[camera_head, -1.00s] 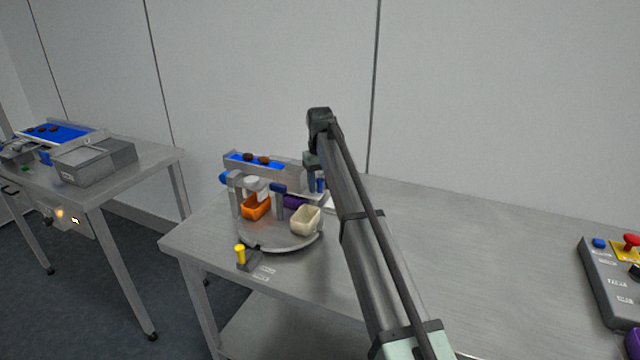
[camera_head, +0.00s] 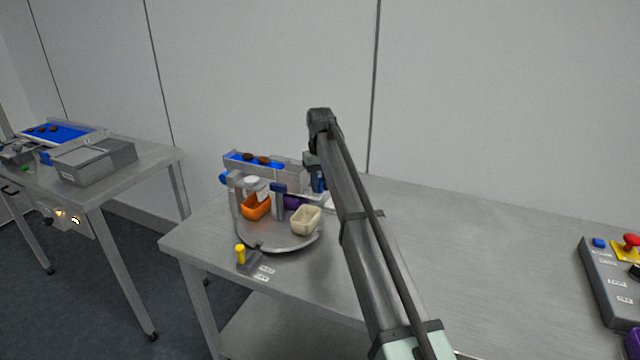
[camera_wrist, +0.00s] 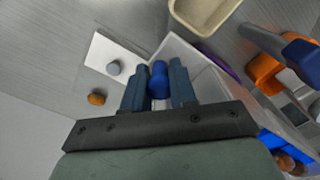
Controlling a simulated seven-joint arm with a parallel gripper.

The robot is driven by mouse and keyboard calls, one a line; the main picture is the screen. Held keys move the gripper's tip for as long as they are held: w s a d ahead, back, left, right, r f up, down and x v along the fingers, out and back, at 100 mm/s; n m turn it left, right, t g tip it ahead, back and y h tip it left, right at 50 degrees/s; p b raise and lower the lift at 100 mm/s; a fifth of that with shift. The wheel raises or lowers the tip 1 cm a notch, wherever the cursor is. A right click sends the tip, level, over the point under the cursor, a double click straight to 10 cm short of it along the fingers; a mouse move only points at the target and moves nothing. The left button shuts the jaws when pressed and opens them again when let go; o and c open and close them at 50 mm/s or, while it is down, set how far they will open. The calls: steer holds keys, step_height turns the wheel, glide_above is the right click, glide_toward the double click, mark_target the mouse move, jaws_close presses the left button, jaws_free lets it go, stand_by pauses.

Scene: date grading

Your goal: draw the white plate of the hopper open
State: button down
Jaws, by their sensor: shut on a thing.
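In the wrist view my gripper (camera_wrist: 159,84) is shut on a blue knob (camera_wrist: 159,72), one finger on each side. A pale whitish panel (camera_wrist: 185,58) lies just beyond the fingers, at the hopper's side; whether the knob is fixed to it is hidden. In the head view the grey hopper (camera_head: 290,175) stands behind the round turntable, and my gripper (camera_head: 319,184) is at its right end, partly hidden by my arm. I cannot tell there how far the white plate is drawn out.
A blue belt (camera_head: 254,161) with dark dates runs behind the turntable (camera_head: 280,240). An orange cup (camera_head: 256,207) and a cream cup (camera_head: 306,220) stand on the turntable. A white pad (camera_wrist: 108,65) with a grey button lies nearby. The table at right is clear up to a control box (camera_head: 610,290).

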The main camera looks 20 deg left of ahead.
steer(key=d, duration=0.9)
steer(key=c, duration=1.1)
jaws_free()
steer(key=shift+d, duration=0.1)
steer(key=shift+o, duration=0.3)
steer(key=shift+r, duration=0.1)
step_height(320, 180, up, 14)
